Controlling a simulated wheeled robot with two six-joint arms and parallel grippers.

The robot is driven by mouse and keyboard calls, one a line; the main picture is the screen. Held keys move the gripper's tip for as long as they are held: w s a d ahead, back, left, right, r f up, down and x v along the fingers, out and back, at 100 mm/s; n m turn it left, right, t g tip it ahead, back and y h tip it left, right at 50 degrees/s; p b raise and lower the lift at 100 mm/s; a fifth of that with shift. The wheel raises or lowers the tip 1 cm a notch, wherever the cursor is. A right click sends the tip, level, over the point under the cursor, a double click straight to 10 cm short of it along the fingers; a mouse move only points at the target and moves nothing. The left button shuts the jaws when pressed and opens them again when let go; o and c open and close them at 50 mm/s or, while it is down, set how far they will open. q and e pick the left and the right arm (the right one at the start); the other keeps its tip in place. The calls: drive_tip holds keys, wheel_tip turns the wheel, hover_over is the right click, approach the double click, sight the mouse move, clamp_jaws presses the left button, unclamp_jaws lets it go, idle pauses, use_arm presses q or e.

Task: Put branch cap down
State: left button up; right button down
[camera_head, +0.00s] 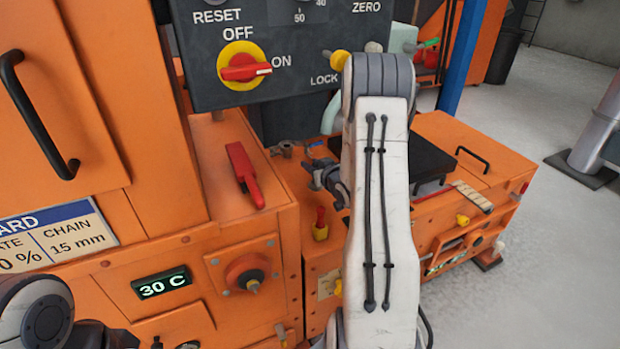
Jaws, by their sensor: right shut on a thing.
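My right arm rises through the middle of the view, and its dark gripper (320,176) shows to the left of the white forearm. The gripper is shut on a small grey piece, which I take to be the branch cap; its outline is hard to tell from the fingers. The gripper is over the lower orange housing (318,262), in front of a small grey fitting (282,149). I cannot tell whether the held piece touches a surface. Part of my left arm shows at the bottom left, but its gripper is outside the view.
A dark control panel (290,88) with a red and yellow switch (242,68) overhangs the area. A red lever (244,174) lies on the orange ledge to the left. A red-topped yellow part (320,225) stands below the gripper. Open floor (570,215) lies to the right.

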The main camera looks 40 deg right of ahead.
drive_tip(key=shift+w+d+f+b, duration=0.3)
drive_tip(key=shift+w+f, duration=0.15)
drive_tip(key=shift+f, duration=0.55)
drive_tip(key=shift+w+d+f+b, duration=0.3)
drive_tip(key=shift+w+f, duration=0.2)
drive_tip(key=shift+f, duration=0.45)
drive_tip(key=shift+w+d+f+b, duration=0.3)
drive_tip(key=shift+w+f, duration=0.15)
drive_tip(key=shift+f, duration=0.55)
drive_tip(key=shift+f, duration=0.1)
drive_tip(key=c, duration=0.6)
unclamp_jaws()
drive_tip(key=shift+f, duration=0.1)
drive_tip(key=shift+r, duration=0.2)
drive_tip(key=shift+s+r, duration=0.15)
drive_tip(key=shift+s, duration=0.25)
drive_tip(key=p+v, duration=0.2)
drive_tip(key=v, duration=0.9)
